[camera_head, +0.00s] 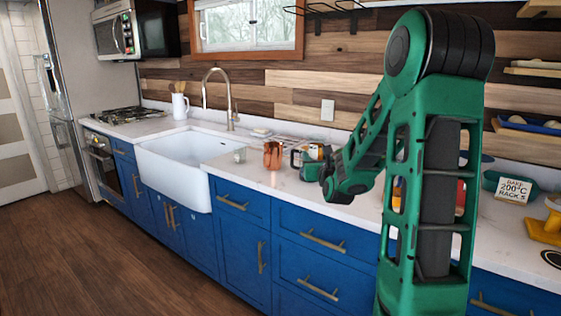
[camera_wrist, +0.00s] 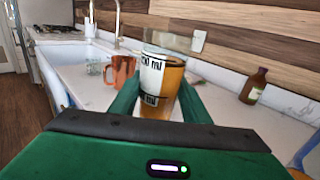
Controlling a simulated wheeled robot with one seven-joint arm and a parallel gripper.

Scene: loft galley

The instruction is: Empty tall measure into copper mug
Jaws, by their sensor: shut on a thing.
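The tall measure (camera_wrist: 174,76) is a clear glass with printed markings and amber liquid in it. It stands about upright between the green fingers of my gripper (camera_wrist: 160,105), which is shut on it. In the head view the measure (camera_head: 297,158) shows beside my gripper (camera_head: 312,170). The copper mug (camera_wrist: 122,72) stands on the counter just left of the measure, apart from my gripper. It also shows in the head view (camera_head: 273,155). The mug's inside is not visible. Whether the measure touches the counter I cannot tell.
A small clear glass (camera_wrist: 95,67) stands left of the mug, near the white sink (camera_head: 175,160). A brown bottle (camera_wrist: 253,86) stands to the right on the white counter. A sign (camera_head: 517,190) stands farther right. The wooden wall runs behind the counter.

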